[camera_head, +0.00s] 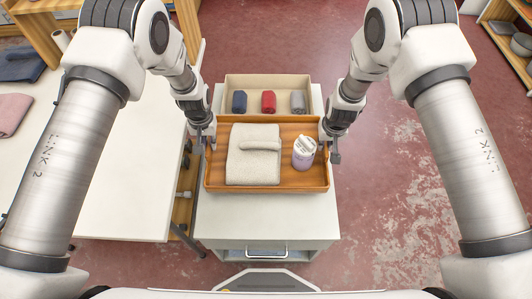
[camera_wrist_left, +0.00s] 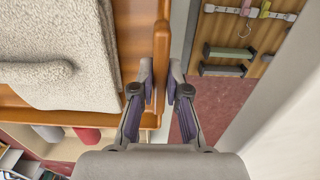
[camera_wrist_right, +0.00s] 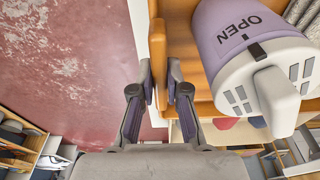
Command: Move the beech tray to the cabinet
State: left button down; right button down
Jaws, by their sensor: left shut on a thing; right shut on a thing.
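The beech tray (camera_head: 218,183) is over the top of a white cabinet (camera_head: 265,215) in the middle of the head view. I cannot tell whether it touches the top. The tray holds a folded cream towel (camera_head: 253,165) with a rolled piece on it, and a lilac-and-white container (camera_head: 304,153) at its right. My left gripper (camera_head: 209,145) is shut on the tray's left wall, seen between the fingers in the left wrist view (camera_wrist_left: 160,95). My right gripper (camera_head: 328,152) is shut on the right wall, which shows in the right wrist view (camera_wrist_right: 158,85).
A beige bin (camera_head: 252,83) with blue, red and grey rolled cloths stands just behind the tray. A long white table (camera_head: 125,165) with folded cloths is close on the left. Red floor (camera_head: 400,190) is open on the right. Wooden shelving (camera_head: 500,40) stands at the far right.

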aim_at(213, 155)
pick_arm(q)
jog(key=shift+r, duration=0.2)
pick_arm(e)
jog(key=shift+r, duration=0.2)
pick_arm(q)
jog(key=shift+f, duration=0.1)
pick_arm(e)
jog(key=shift+f, duration=0.1)
